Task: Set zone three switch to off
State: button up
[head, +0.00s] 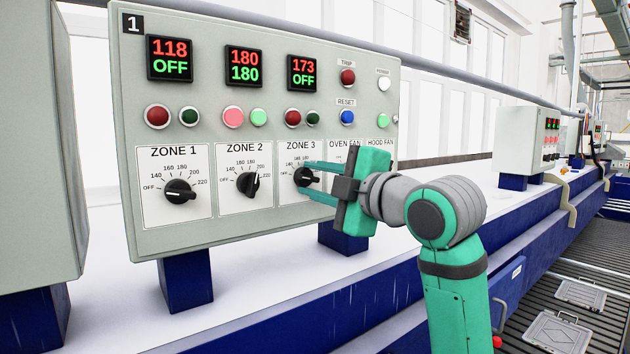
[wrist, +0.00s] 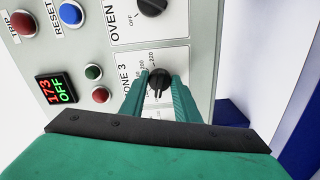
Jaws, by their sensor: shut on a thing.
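The zone 3 switch (head: 306,177) is a black rotary knob on the grey control panel, under the ZONE 3 label. Its bar lies nearly level, along the line from OFF on the left to the far side; which end points is hard to tell in the head view. The zone 3 display (head: 302,73) reads 173 in red and OFF in green. My gripper (head: 303,178) reaches in from the right with its teal fingers shut on the knob. In the wrist view the knob (wrist: 158,82) sits between the fingertips (wrist: 159,84).
The zone 2 knob (head: 248,184) and zone 1 knob (head: 180,191) are to the left. My gripper partly covers the OVEN FAN and HOOD FAN plates on the right. Lamps and trip and reset buttons (head: 347,117) sit above. The panel stands on blue posts (head: 186,281).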

jog(key=o, duration=1)
jog(key=shift+o, duration=0.2)
jog(key=v, duration=1)
jog(key=shift+s+d, duration=0.2)
jog(key=shift+s, duration=0.15)
